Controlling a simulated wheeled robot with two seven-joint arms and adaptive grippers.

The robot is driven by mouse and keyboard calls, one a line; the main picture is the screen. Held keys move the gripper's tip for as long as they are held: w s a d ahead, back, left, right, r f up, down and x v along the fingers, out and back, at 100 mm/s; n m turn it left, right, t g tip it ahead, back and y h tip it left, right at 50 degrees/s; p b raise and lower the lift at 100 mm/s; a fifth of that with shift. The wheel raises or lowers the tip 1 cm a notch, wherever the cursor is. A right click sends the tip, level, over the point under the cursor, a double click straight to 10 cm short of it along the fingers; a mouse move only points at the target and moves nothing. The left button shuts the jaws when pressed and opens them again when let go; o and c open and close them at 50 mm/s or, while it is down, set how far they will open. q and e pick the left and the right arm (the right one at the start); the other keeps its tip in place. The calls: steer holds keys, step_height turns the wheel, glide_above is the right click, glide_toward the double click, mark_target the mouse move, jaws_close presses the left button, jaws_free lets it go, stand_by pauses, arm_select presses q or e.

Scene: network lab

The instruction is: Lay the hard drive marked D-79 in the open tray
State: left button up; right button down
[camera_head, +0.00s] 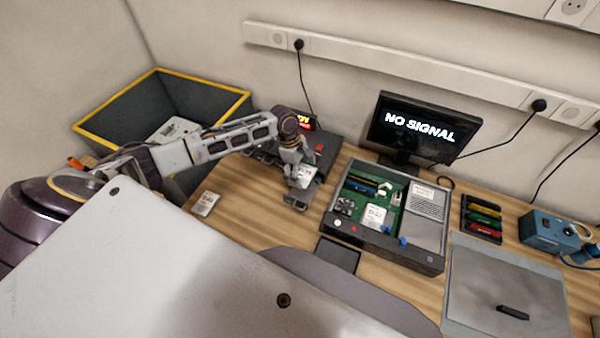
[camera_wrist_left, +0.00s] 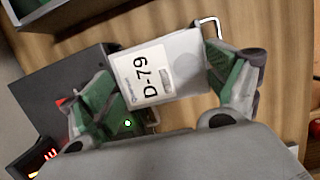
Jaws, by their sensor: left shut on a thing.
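The hard drive marked D-79 (camera_wrist_left: 176,66) is a grey block with a white label. In the left wrist view it sits between the green-padded fingers of my left gripper (camera_wrist_left: 170,88), which is shut on it. In the head view my left gripper (camera_head: 298,190) holds the drive (camera_head: 306,174) above the wooden table, left of an open computer case. A thin metal handle shows beyond the drive in the wrist view; I cannot tell what it belongs to. I cannot clearly identify the open tray; a dark, flat square thing (camera_head: 338,254) lies in front of the case. My right gripper is out of view.
The open computer case (camera_head: 424,258) holds boards and a drive. A dark box with a red display (camera_head: 326,150) stands behind my left gripper. Another drive (camera_head: 205,204) lies to the left. A yellow-rimmed bin (camera_head: 110,108), a monitor (camera_head: 420,128) and a rack of coloured modules (camera_head: 481,219) stand around.

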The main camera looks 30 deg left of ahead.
mark_target(302, 179)
arm_select(q)
steer(key=shift+w, duration=0.1)
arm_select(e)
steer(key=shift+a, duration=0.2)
arm_select(q)
steer(key=shift+f, duration=0.2)
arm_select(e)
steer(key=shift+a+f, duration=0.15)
arm_select(q)
steer(key=shift+f+b, duration=1.1)
steer(key=shift+f, duration=0.05)
steer(key=shift+f+b, duration=1.35)
steer(key=shift+b, duration=0.4)
steer(key=shift+f, duration=1.25)
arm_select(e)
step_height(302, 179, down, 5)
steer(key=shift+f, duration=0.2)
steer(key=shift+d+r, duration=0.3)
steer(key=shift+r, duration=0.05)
